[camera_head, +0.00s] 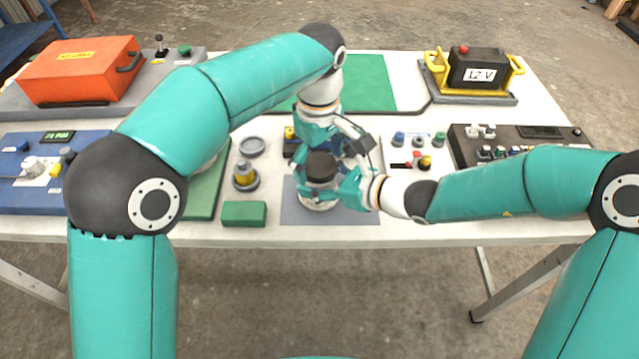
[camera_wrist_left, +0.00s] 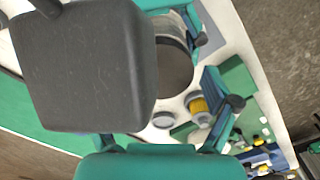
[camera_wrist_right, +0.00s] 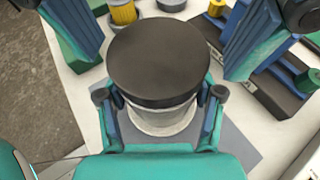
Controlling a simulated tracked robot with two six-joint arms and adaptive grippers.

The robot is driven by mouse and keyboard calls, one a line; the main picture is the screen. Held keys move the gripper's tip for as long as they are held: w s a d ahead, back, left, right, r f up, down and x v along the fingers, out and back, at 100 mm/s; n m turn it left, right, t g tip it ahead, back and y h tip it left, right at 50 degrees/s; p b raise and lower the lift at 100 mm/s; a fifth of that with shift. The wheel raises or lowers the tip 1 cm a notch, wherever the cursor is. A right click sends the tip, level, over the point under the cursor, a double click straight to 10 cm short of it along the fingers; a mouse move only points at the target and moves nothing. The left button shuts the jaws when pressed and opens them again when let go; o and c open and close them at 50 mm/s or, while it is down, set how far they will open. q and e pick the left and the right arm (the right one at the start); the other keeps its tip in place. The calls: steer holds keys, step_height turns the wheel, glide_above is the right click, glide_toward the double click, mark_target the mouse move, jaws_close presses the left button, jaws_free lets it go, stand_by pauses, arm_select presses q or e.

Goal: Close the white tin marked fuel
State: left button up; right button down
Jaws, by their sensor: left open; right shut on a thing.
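The white tin (camera_head: 318,205) stands upright on a grey mat near the table's front edge, and its label is not readable. A black round lid (camera_head: 321,167) lies on top of it; it also shows in the right wrist view (camera_wrist_right: 160,62). I cannot tell whether the lid is pressed fully down. My right gripper (camera_head: 328,188) comes from the right and is shut on the tin's body below the lid. My left gripper (camera_head: 322,150) points down from above, open, with its fingers on either side of the lid and apart from it. In the left wrist view the lid (camera_wrist_left: 173,68) is partly hidden by my right arm.
Small knobs (camera_head: 418,140) lie to the right. An orange case (camera_head: 78,70) and a 12V battery (camera_head: 478,68) stand at the back.

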arm_select(q)
steer(key=c, duration=1.2)
steer(key=m, duration=1.1)
steer(key=shift+m, duration=0.4)
steer(key=m, duration=0.6)
steer(key=shift+m, duration=0.3)
steer(key=m, duration=0.7)
steer(key=shift+f, duration=0.1)
steer(key=o, duration=1.3)
